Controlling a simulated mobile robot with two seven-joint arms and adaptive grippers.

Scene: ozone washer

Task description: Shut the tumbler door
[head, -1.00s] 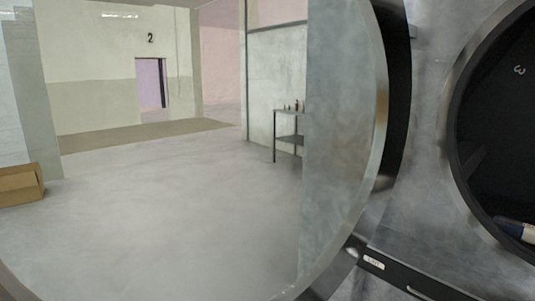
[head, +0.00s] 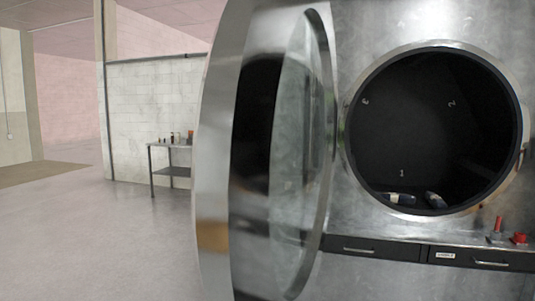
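The tumbler door (head: 214,130) stands open at the left of the drum opening, swung outward and seen at a steep angle. It has a wide shiny metal rim and a bulging glass pane (head: 298,165). The round drum opening (head: 425,120) is uncovered at the right, with a dark inside marked with numbers. Two small light-and-dark objects, one on the left (head: 398,199) and one on the right (head: 435,200), lie at the bottom of the drum. Neither of my grippers is in view.
Drawers with handles (head: 375,248) run below the opening. A red lever (head: 498,224) and a red button (head: 520,239) sit at the lower right. A small table (head: 170,146) with bottles stands far left. Open floor (head: 100,240) lies left of the door.

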